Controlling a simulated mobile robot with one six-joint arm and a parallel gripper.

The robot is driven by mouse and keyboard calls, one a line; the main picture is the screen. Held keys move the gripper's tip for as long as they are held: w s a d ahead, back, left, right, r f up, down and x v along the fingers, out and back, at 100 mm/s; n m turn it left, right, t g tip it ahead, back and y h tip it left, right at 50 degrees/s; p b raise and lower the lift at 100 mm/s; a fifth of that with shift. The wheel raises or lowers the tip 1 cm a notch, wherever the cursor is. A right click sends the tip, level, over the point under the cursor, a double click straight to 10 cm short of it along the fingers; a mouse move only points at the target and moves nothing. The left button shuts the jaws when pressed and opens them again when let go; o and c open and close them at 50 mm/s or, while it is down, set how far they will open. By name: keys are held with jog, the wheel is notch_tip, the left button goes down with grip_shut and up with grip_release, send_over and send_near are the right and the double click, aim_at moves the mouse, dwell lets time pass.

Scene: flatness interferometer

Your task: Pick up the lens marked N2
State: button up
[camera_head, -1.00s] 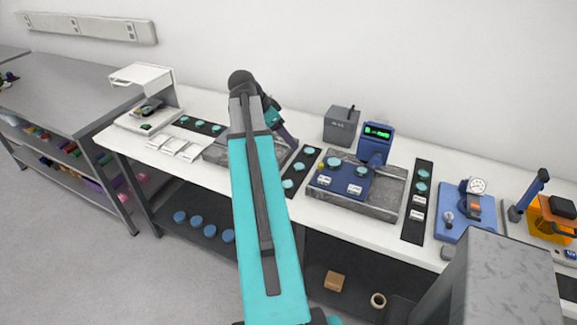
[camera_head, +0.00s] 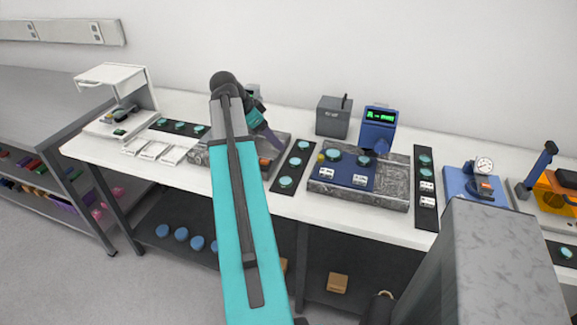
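Teal disc lenses lie on black strips on the white bench. One strip with several discs (camera_head: 180,126) is at the left, one (camera_head: 291,167) is just right of my arm, and one with discs (camera_head: 424,173) and white labelled blocks is further right. Two more teal discs (camera_head: 334,154) sit on a blue plate. Markings are too small to read, so I cannot tell which lens is N2. My gripper (camera_head: 270,138) is at the far end of my teal arm, over the grey tray left of the middle strip. Its fingers are too small and partly hidden to judge; no held lens shows.
A blue instrument with a green display (camera_head: 379,127) and a grey box (camera_head: 334,116) stand behind the blue plate. A white instrument (camera_head: 118,100) stands at the left end, a dial gauge (camera_head: 484,166) at the right.

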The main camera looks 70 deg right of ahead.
jog(key=shift+w, duration=0.15)
jog(key=shift+f, duration=0.25)
jog(key=p, duration=0.2)
send_near(294, 160)
jog(key=shift+x, duration=1.4)
jog(key=shift+f, duration=0.1)
jog(key=shift+p+x, duration=0.85)
jog(key=shift+x, duration=0.25)
jog(key=shift+p+x, duration=0.4)
jog(key=shift+x, duration=1.05)
jog(key=c, duration=1.2)
